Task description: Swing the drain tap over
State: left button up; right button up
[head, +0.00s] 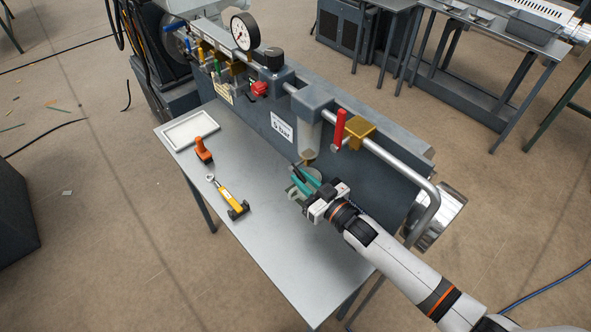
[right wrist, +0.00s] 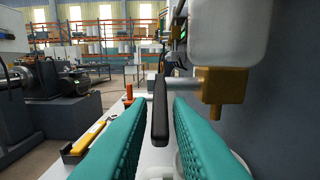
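The drain tap is a brass fitting (right wrist: 222,85) under the pale filter bowl (head: 309,130), with a black lever (right wrist: 160,112) beside it. My right gripper (head: 300,176) is at the tap below the bowl. Its fingers are apart on either side of the lever, with a visible gap on each side. In the head view the fingers partly hide the lever. My left gripper is not in view.
A pale round container (head: 294,192) sits beneath the tap, partly hidden by my gripper. A red-handled valve (head: 339,129) and a pipe (head: 385,158) are to the right.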

aim_at(299, 178)
jog(key=shift+x, duration=1.55)
grip_shut()
jog(key=shift+f, duration=0.15)
jog(key=t+y+b, duration=0.1)
jog(key=b, duration=0.4)
jog(key=t+y+b, duration=0.1)
jog(key=b, duration=0.3)
jog(key=shift+w+a+f+t+b, duration=0.15)
jog(key=shift+w+f+t+b, duration=0.15)
jog(key=shift+t+b, duration=0.1)
jog(key=shift+r+t+b, duration=0.3)
jog(key=shift+b, duration=0.1)
